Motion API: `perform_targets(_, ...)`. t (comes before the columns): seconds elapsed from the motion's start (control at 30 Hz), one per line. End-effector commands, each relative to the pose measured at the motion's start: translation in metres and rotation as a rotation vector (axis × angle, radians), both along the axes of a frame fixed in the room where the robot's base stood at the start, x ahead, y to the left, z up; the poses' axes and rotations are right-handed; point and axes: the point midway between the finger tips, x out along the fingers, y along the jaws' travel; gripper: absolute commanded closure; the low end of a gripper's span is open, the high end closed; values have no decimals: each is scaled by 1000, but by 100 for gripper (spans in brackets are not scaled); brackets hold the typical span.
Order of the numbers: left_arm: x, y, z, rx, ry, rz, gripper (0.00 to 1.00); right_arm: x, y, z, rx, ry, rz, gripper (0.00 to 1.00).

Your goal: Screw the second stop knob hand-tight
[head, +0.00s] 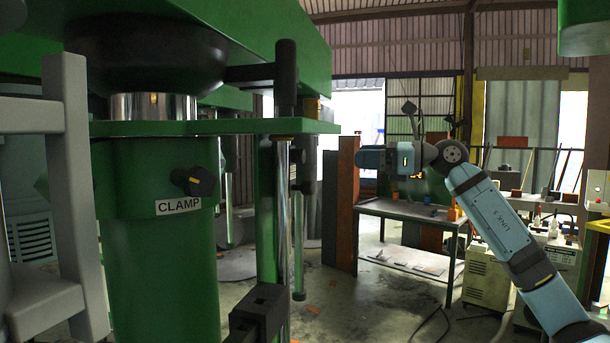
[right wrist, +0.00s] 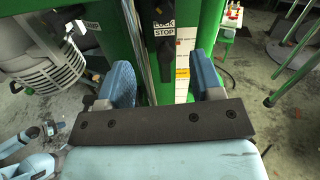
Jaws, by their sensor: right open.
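In the right wrist view, a black knob-like part (right wrist: 162,50) hangs on the green machine beside a STOP label (right wrist: 163,30). I cannot tell whether it is the second stop knob or how tight it is. My right gripper (right wrist: 160,64) is open, its blue fingers spread either side of the picture's middle, with that part showing beyond the gap. Nothing is seen held. In the head view my right gripper (head: 364,158) is small, at the end of the blue arm, pointing left. My left gripper cannot be made out.
The green machine column (head: 160,260) carries a CLAMP label (head: 178,205) and a black knob with a yellow mark (head: 194,181). A chrome rod (head: 283,220) stands right of it. A workbench (head: 410,210) stands behind. A scale strip (right wrist: 183,65) runs down the machine near my fingers.

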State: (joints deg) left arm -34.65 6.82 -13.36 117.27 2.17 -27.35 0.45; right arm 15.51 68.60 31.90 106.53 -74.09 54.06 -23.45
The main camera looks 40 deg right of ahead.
Motion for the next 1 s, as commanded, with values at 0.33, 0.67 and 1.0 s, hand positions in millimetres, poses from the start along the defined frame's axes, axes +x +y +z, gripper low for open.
perform_targets(0.33,-1,2,17,9,-14,-4,100,33,19,4,0,0,1,40)
perform_targets(0.67,-4,5,34,34,-32,-21,100,83,47,4,4,-1,0,40)
perform_targets(1.0,-5,5,44,44,-48,-27,100,117,67,0,3,1,0,40)
